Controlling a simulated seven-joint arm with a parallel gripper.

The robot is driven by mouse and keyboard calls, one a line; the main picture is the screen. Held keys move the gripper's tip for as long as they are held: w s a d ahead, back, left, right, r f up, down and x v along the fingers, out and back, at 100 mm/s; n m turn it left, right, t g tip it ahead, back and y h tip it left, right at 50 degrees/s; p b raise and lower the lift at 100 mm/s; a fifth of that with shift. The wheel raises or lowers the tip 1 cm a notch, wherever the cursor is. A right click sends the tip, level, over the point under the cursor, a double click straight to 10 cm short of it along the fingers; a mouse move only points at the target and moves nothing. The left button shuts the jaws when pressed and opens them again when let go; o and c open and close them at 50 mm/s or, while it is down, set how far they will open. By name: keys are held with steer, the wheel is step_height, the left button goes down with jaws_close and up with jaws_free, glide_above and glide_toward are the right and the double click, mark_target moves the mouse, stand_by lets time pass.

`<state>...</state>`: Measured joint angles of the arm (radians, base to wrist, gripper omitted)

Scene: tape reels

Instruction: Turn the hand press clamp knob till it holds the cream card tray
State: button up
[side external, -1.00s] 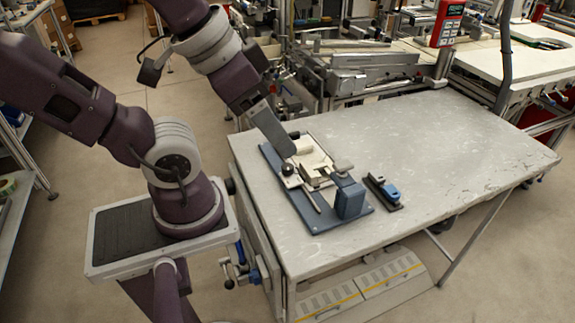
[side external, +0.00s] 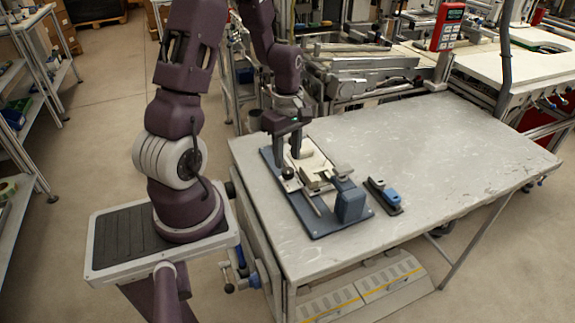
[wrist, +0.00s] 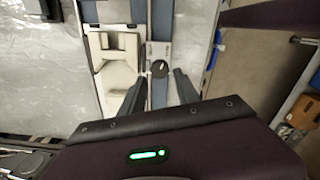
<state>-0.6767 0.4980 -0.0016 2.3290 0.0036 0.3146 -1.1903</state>
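The hand press stands on a blue base plate (side external: 330,222) on the grey table. Its black clamp knob (side external: 289,172) is at the left side of the press; it also shows in the wrist view as a round black knob with a light mark (wrist: 159,68). The cream card tray (wrist: 116,68) lies beside the knob, to its left in the wrist view. My gripper (side external: 287,156) points down above the knob end of the press. In the wrist view its two fingers (wrist: 159,76) are apart, with the knob lined up between their tips and gaps visible on both sides.
A blue block (side external: 350,201) stands at the press's near right corner. A small dark stand with a blue part (side external: 384,193) sits right of the base plate. The table's right half (side external: 460,150) is clear. Machinery with a red device (side external: 447,27) stands behind.

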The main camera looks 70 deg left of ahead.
mark_target(288, 170)
step_height(288, 170, down, 4)
steer(key=shift+r, duration=0.1)
jaws_close()
